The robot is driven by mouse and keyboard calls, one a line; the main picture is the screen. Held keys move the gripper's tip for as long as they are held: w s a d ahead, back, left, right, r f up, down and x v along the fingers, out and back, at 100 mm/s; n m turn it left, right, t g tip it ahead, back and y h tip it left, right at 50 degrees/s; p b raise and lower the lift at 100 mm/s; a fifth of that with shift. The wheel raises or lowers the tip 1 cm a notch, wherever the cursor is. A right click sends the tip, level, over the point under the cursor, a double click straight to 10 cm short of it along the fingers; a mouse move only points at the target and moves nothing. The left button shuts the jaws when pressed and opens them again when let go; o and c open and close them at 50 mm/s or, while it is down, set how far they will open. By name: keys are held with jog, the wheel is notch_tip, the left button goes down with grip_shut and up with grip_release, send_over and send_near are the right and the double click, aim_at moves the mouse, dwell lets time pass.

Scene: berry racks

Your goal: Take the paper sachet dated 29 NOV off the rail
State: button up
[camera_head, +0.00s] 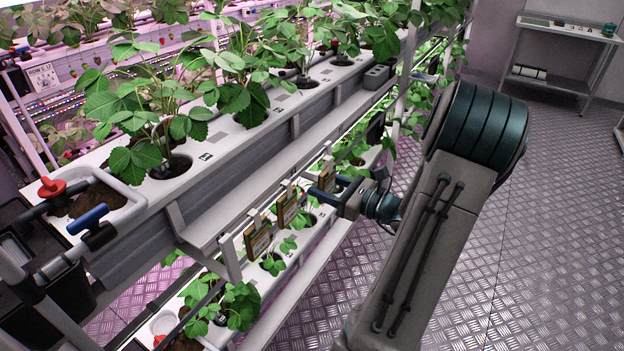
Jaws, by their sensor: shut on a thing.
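Several brown paper sachets hang in a row along the rail (222,242) at the front of the rack. The near sachet (258,241) and the middle sachet (288,209) hang free of my gripper. My gripper (325,187) reaches in from the right and is shut on the far sachet (327,175), which is still at the rail. Its fingers partly cover that sachet. The print on the sachets is too small to read, so I cannot tell which is dated 29 NOV.
Strawberry plants (240,100) stand in the white upper trough (215,150), with more plants on the lower level. A red valve (52,188) and a blue valve (88,218) are at the near left. The metal floor (540,230) at right is open; a small table (570,30) stands behind.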

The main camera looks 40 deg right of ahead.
jog(key=shift+p+v, duration=0.5)
jog(key=shift+v, duration=1.95)
jog(key=shift+s, duration=0.1)
